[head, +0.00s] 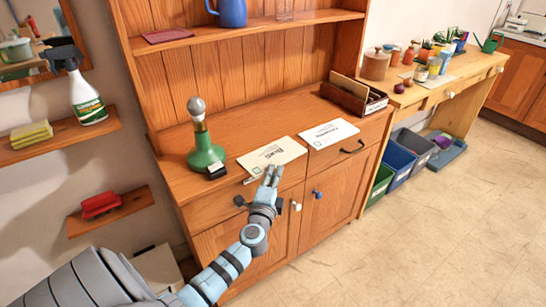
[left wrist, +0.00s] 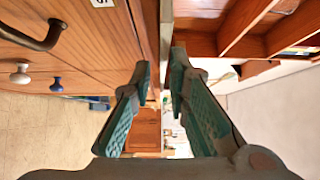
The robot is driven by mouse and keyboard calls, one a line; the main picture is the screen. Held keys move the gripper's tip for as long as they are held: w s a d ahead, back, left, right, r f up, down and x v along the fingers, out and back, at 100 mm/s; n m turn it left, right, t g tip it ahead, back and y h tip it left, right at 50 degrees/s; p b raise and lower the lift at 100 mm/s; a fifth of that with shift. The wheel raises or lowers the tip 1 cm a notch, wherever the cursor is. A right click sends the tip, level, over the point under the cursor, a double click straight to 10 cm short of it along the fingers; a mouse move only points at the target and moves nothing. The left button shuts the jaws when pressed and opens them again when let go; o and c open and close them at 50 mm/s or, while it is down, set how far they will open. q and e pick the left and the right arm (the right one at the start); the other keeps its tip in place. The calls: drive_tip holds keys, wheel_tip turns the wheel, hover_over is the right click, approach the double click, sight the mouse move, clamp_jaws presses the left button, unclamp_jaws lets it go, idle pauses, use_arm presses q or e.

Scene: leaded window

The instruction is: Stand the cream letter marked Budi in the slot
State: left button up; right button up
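The cream letter (head: 271,157) lies flat on the wooden counter at its front edge, with dark writing on it. My left gripper (head: 270,174) is at the counter's front edge, by the letter's near side, its fingertips overlapping it in the head view. In the left wrist view its two fingers (left wrist: 160,72) are apart. A thin pale strip shows between them; I cannot tell if it is the letter. A dark wooden letter rack (head: 374,106) stands at the counter's right end with a brown card or envelope in it. My right gripper is not in view.
A white letter (head: 328,133) lies right of the cream one. A green bottle (head: 205,150) with a stopper stands to the left, a small dark block (head: 217,171) in front of it. Drawer handles (head: 351,147) stick out below the counter edge. A shelf (head: 250,30) crosses above.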

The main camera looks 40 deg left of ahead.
sight(279, 163)
use_arm(q)
drive_tip(key=x, duration=0.5)
drive_tip(key=shift+w+r+b, duration=0.1)
drive_tip(key=shift+w+b, duration=0.15)
drive_tip(key=shift+b, duration=0.05)
drive_tip(key=shift+s+r, duration=0.1)
clamp_jaws()
